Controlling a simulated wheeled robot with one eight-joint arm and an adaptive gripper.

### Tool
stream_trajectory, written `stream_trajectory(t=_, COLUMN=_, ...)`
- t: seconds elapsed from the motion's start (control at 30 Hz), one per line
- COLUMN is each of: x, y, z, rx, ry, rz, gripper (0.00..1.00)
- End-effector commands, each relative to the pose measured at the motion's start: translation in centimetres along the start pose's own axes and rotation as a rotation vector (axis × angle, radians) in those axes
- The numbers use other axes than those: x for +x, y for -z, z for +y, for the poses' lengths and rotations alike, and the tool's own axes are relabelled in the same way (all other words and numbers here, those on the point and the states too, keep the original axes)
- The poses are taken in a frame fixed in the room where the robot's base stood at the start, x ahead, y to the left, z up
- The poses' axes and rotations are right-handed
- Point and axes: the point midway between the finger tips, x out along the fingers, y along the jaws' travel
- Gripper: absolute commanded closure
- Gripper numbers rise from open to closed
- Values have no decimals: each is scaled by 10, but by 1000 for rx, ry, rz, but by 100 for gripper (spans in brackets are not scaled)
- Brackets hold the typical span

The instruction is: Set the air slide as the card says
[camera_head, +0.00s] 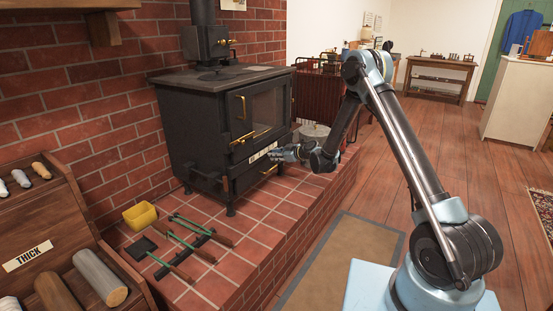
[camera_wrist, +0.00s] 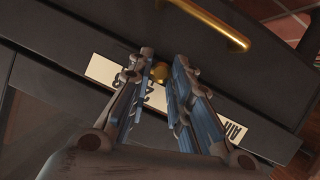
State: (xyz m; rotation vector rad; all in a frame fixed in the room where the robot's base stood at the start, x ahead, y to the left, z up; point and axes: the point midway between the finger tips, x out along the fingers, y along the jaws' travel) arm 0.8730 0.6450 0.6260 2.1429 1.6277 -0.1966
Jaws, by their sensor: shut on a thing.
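A black stove (camera_head: 232,122) stands on a raised brick hearth. A pale strip (camera_head: 258,155) is on its front below the glass door. A small round brass knob (camera_wrist: 160,72) sits between my fingertips. My gripper (camera_wrist: 159,75) is shut on this knob; it also shows in the head view (camera_head: 275,153). The slide's exact setting is hidden. A paper (camera_head: 233,4) on the wall is cut off and unreadable.
A brass handle (camera_wrist: 208,22) runs close beside my fingers. A wooden rack (camera_head: 62,212) with a "THICK" label (camera_head: 27,256) is at left. Wooden floor at right is open.

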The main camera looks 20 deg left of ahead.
Motion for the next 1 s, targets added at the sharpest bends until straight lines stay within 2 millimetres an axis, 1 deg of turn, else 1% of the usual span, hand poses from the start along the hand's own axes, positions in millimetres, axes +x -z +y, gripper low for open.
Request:
stream_trajectory(t=0.03, x=-3, y=-3, z=2, rx=-1, ry=-3, rz=-4, gripper=100)
stream_trajectory(t=0.17, x=-2, y=-2, z=0, rx=-2, ry=-1, rz=-4, gripper=100)
stream_trajectory(t=0.2, x=-2, y=-1, z=-1, rx=-3, ry=0, rz=-3, gripper=72)
stream_trajectory(t=0.27, x=0, y=0, z=-3, rx=-3, ry=2, rz=-3, gripper=61)
stream_trajectory(t=0.47, x=3, y=2, z=-7, rx=-4, ry=6, rz=0, gripper=61)
stream_trajectory(t=0.67, x=0, y=3, z=-8, rx=-5, ry=7, rz=0, gripper=61)
stream_trajectory(t=0.77, x=-8, y=3, z=-8, rx=-5, ry=7, rz=0, gripper=61)
stream_trajectory(t=0.87, x=-24, y=3, z=-7, rx=-4, ry=5, rz=0, gripper=61)
stream_trajectory(t=1.0, x=-52, y=3, z=-7, rx=-3, ry=6, rz=0, gripper=61)
